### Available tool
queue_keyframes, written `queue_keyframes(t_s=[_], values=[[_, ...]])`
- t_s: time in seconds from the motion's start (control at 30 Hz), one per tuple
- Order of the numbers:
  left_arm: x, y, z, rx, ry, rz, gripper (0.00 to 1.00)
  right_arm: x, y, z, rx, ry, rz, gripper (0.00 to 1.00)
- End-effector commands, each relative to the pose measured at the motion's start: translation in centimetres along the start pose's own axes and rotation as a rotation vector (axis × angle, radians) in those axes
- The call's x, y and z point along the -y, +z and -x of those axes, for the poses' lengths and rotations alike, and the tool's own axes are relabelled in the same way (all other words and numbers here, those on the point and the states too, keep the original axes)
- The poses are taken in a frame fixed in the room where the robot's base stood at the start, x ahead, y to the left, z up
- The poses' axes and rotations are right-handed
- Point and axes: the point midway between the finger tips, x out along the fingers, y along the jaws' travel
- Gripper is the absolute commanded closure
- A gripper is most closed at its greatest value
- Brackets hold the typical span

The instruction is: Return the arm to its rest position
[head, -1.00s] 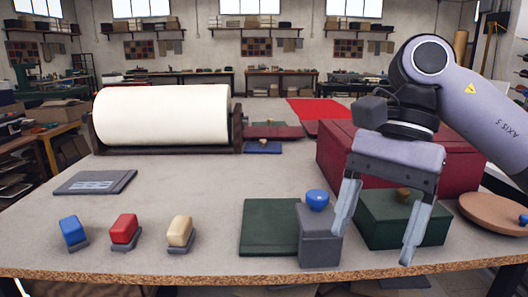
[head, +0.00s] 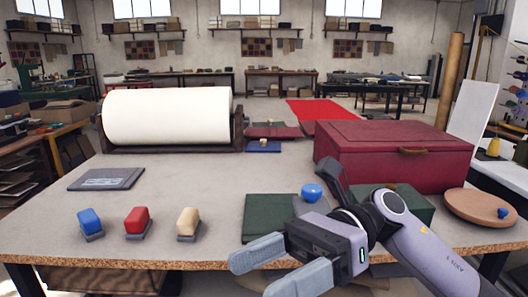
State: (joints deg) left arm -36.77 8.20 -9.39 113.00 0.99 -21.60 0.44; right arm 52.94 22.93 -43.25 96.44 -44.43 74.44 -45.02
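My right gripper (head: 265,270) is low at the front edge of the table (head: 200,258), its two fingers apart and pointing left, with nothing between them. Its arm comes in from the lower right. It covers most of the grey block under the blue knob (head: 312,192) and part of the dark green flat cover (head: 262,212). A green box (head: 416,204) is partly hidden behind the arm. My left gripper is not in view.
A large dark red box (head: 390,155) stands behind the arm. A round wooden board (head: 482,206) with a blue knob (head: 502,213) lies at the right. Blue (head: 90,221), red (head: 137,219) and cream (head: 188,221) blocks stand at front left. A white roll (head: 168,117) lies behind them.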

Motion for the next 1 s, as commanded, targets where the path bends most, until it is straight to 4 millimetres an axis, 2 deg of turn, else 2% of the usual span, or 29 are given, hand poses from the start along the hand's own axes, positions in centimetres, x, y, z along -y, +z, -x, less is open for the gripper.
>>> queue_keyframes(t_s=[0.13,0.27,0.37,0.47,0.57,0.67,0.77,0.87,1.0], values=[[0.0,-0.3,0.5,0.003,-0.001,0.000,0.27,1.2,1.0,0.4,0.342,-0.028,-0.220,0.25],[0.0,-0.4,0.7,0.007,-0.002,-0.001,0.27,2.7,1.1,2.2,0.631,-0.053,-0.431,0.25],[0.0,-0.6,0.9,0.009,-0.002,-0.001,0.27,4.1,0.2,4.2,0.852,-0.072,-0.602,0.25],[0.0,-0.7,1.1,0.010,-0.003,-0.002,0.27,5.4,-1.6,6.7,1.072,-0.091,-0.779,0.25],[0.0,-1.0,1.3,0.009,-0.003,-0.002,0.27,6.6,-4.6,9.2,1.292,-0.111,-0.961,0.25],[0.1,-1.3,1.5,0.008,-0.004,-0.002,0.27,7.3,-8.6,11.5,1.513,-0.128,-1.144,0.25],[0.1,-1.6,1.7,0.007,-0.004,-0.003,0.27,7.3,-13.6,13.5,1.735,-0.146,-1.325,0.25],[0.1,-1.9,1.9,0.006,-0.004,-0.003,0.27,6.5,-19.2,14.9,1.961,-0.166,-1.502,0.25],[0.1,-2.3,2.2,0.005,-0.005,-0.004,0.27,3.8,-27.8,15.6,2.281,-0.196,-1.735,0.25]])
